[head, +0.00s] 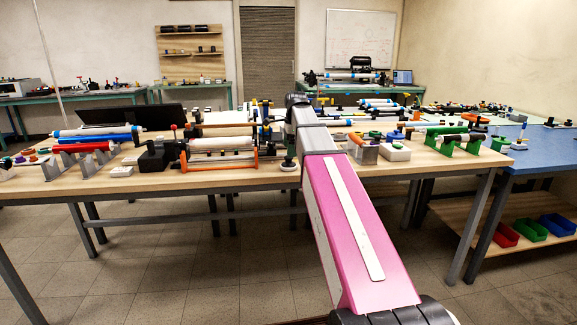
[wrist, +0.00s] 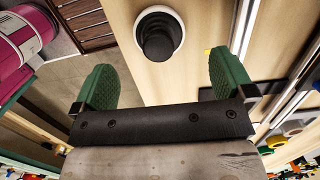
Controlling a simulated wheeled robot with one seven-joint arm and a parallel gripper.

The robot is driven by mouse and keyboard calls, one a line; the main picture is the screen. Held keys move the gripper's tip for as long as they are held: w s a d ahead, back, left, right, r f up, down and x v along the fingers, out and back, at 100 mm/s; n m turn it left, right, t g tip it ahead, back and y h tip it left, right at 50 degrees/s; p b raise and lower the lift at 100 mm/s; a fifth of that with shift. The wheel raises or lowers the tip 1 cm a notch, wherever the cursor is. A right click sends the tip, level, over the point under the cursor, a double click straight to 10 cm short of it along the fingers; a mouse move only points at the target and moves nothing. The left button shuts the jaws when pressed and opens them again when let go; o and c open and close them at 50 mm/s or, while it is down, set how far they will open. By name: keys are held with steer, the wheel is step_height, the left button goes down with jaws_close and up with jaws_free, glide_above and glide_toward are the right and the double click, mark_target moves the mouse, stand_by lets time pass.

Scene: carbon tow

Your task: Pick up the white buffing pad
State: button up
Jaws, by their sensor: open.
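The white buffing pad appears as a white disc with a black knob-like handle (wrist: 158,38) in the wrist view, on the wooden table near its edge. In the head view, a small round piece with a white base and dark top (head: 289,164), likely the same pad, sits at the table's front edge beside my arm. My gripper (wrist: 162,65) is open, its two green fingers spread wide and empty. The handle lies between the lines of the fingers but farther out toward the top of the wrist view. I see no contact. My arm mostly hides the gripper in the head view.
The wooden table (head: 240,181) is crowded. A roller frame with orange clamps (head: 222,150) stands left of the pad, and a small orange-and-grey block (head: 364,152) stands right. Pale rails (wrist: 285,110) run along the right of the wrist view. A blue table (head: 540,155) is at right.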

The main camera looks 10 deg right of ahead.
mark_target(288, 161)
steer(key=shift+a+f, duration=0.25)
steer(key=shift+f, duration=1.35)
steer(key=shift+a+f, duration=0.2)
steer(key=shift+f, duration=1.35)
steer(key=c, duration=1)
